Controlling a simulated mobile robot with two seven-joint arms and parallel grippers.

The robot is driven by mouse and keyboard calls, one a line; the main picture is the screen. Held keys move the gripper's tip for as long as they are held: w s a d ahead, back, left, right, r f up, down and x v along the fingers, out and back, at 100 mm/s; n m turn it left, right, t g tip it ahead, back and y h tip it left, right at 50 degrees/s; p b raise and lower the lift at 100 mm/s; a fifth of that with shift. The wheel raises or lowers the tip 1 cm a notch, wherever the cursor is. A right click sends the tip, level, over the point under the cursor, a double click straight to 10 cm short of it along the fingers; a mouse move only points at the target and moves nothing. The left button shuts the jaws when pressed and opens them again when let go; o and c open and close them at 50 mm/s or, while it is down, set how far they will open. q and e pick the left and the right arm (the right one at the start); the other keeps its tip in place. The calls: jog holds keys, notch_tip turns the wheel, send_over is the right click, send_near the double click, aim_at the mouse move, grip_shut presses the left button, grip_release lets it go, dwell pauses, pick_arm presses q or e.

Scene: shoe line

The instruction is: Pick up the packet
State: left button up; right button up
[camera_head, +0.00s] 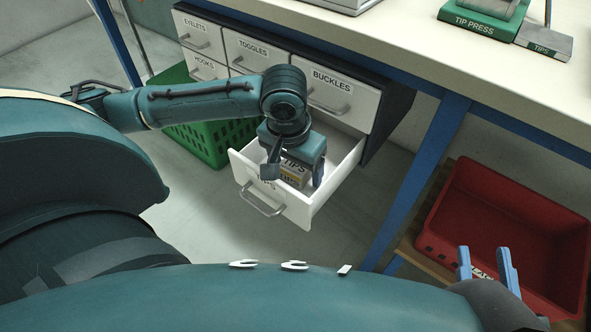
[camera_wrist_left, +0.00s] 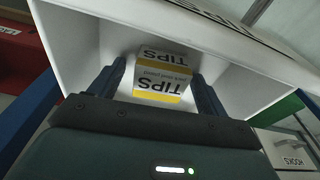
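The packet (camera_head: 291,173), a small white, grey and yellow box marked TIPS, is in the open white drawer (camera_head: 296,208). The packet also shows in the left wrist view (camera_wrist_left: 163,78), with its lettering upside down. My left gripper (camera_head: 294,174) reaches down into the drawer. Its fingers stand on both sides of the packet, open, with small gaps visible. In the left wrist view, the left gripper (camera_wrist_left: 160,82) has the packet between its fingers. The packet's lower part is hidden. My right gripper (camera_head: 486,262) is open and empty at the lower right, in front of the red crate (camera_head: 452,214).
Closed drawers marked BUCKLES (camera_head: 343,100) and TOGGLES (camera_head: 252,52) stand behind the open one. A green crate (camera_head: 203,139) is to the left. A blue table leg (camera_head: 415,187) stands to the right. The white worktop (camera_head: 400,45) carries a tip press (camera_head: 480,22).

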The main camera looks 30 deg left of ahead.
pick_arm(q)
jog(key=c, duration=1.1)
jog(key=shift+r, duration=0.1)
